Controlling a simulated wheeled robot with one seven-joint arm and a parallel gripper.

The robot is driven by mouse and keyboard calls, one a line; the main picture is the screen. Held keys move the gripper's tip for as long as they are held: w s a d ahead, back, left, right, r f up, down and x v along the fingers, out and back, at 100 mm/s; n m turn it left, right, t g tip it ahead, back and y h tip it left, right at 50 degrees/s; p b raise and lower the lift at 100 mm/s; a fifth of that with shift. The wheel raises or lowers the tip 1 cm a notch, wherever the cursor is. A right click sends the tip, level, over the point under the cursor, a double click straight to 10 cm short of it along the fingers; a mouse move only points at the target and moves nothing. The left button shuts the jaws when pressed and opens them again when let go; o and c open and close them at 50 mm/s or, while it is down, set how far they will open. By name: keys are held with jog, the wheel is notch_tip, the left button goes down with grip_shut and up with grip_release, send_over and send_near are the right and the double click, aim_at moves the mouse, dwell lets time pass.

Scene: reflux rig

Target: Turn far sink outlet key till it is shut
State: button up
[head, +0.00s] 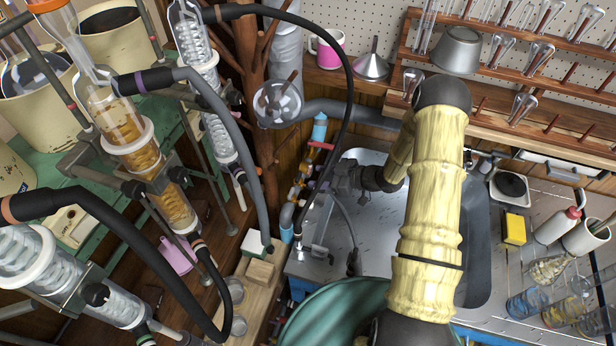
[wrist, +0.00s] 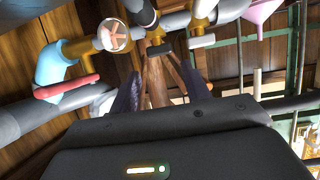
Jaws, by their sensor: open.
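A pipe run with brass valve bodies (wrist: 88,48) crosses the top of the wrist view. A red lever key (wrist: 68,88) sits at its left, beside a blue elbow (wrist: 55,62). A round wheel (wrist: 114,36), a dark key (wrist: 160,49) and a pale grey key (wrist: 202,41) follow to the right. I cannot tell for sure which is the far sink outlet key. My gripper (wrist: 160,78) is open and empty, its fingers below and either side of the dark key, apparently not touching it. In the head view my gripper (head: 324,187) is beside the pipes; the red key (head: 321,146) shows beyond it.
The steel sink (head: 365,230) lies under my arm. A dark hose (head: 345,80) arches close above my gripper. Glass condensers (head: 205,90) stand at left. A wooden post (head: 252,110) is near the pipes, with a glassware rack (head: 510,110) at the back right.

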jog(key=b+v, duration=0.1)
jog(key=v, duration=1)
jog(key=shift+a, duration=0.1)
jog(key=w+d+r+m+t+h+p, duration=0.1)
jog(key=w+d+r+m+t+h, duration=0.15)
jog(key=r+m+h, duration=0.55)
jog(key=s+a+r+m+g+h, duration=0.1)
jog(key=s+r+g, duration=0.1)
jog(key=s, duration=0.4)
jog(key=s+a+r+m+g+h+p, duration=0.1)
jog(key=s+a+r+m+h, duration=0.1)
jog(key=s+r, duration=0.2)
jog(key=s+a+r+m+g+h, duration=0.1)
jog(key=s+r, duration=0.3)
jog(key=s, duration=0.5)
jog(key=shift+a+m+g+p, duration=0.35)
jog(key=shift+a+m+g, duration=0.15)
jog(key=shift+g, duration=0.35)
jog(key=shift+w, duration=0.1)
